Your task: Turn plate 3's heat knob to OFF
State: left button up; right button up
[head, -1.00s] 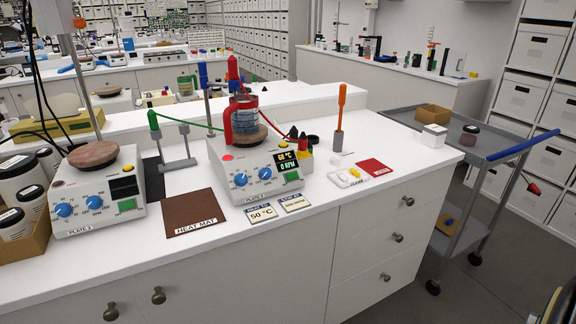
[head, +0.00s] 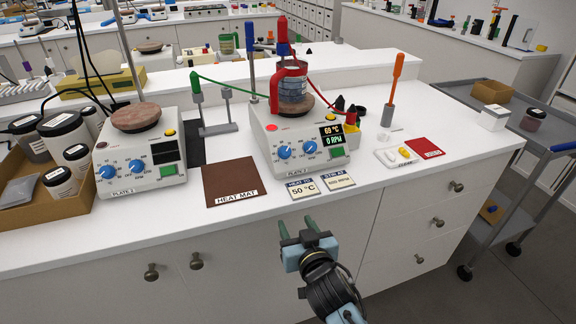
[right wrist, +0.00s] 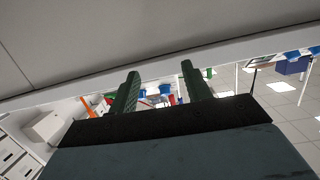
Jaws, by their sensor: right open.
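A white hotplate (head: 273,165) stands right of centre on the bench; its small label may read plate 3, but I cannot be sure. Its front has a left blue knob (head: 285,152) and a right blue knob (head: 311,147); I cannot read where they point. Its display (head: 332,136) shows 69 °C and 0 RPM. A beaker (head: 292,88) with a red holder sits on its round top. My right gripper (head: 297,224) is open and empty, in front of the bench edge and below the hotplate, apart from the knobs. Its two fingers (right wrist: 163,90) show spread in the right wrist view. My left gripper is out of view.
A second hotplate (head: 140,176) with two blue knobs stands at left, near a box of jars (head: 25,200). An orange-handled tool (head: 394,85) stands at right. Cables cross behind.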

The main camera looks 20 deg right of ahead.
jog(key=m+t+h, duration=0.1)
jog(key=t, duration=0.1)
send_near(286, 154)
jog(key=s, duration=0.5)
jog(key=w, duration=1.2)
jog(key=shift+d+f+b, duration=0.15)
jog(key=shift+d+b, duration=0.1)
jog(key=shift+b, duration=0.15)
jog(key=shift+w, duration=0.8)
